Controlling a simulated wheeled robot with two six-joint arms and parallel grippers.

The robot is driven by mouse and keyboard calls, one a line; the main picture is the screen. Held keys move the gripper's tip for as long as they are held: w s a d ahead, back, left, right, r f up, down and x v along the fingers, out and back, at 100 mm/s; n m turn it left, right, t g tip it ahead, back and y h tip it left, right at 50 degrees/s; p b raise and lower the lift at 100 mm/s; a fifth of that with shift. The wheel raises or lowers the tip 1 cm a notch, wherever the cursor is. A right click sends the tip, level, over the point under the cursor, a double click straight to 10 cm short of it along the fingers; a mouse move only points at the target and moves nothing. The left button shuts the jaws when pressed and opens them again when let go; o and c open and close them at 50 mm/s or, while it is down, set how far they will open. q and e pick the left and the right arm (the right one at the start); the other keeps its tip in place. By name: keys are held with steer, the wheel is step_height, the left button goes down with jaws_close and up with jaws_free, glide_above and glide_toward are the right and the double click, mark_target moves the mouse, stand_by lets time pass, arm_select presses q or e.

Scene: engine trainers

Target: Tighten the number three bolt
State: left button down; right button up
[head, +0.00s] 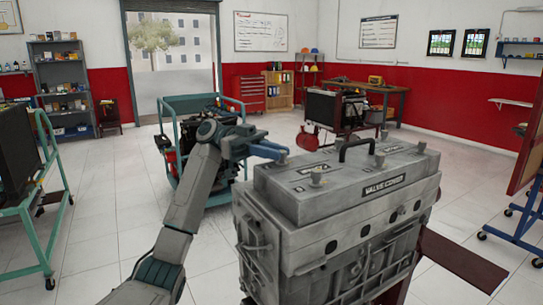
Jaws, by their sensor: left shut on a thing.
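A grey engine (335,245) with a flat valve cover (345,190) stands in front of me at the right of centre. Pale bolt heads stand on the cover: one near its front left (317,177), one near the front middle (380,160) and one at the right corner (421,147). The small number markings are too blurred to read. My left gripper (282,155) reaches in from the left at the cover's back left corner. Its blue fingers are shut on a bolt there, which is mostly hidden. My right gripper is out of view.
A black handle (356,146) arches over the cover's back edge. A teal wheeled stand (205,103) is behind my left arm. Another teal stand (45,210) is at the left, a blue one (515,225) at the right. The floor at centre left is clear.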

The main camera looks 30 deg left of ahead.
arm_select(q)
steer(key=shift+w+d+m+g+y, duration=0.15)
steer(key=shift+m+g+y, duration=0.1)
steer(key=shift+m+g, duration=0.5)
steer(key=shift+w+a+m+g+y, duration=0.1)
steer(key=shift+m+g+y, duration=0.25)
steer(key=shift+g, duration=0.7)
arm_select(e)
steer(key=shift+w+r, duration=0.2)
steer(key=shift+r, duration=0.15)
arm_select(q)
steer(key=c, duration=1.3)
jaws_free()
steer(key=shift+c, duration=0.2)
steer(key=shift+d, duration=0.1)
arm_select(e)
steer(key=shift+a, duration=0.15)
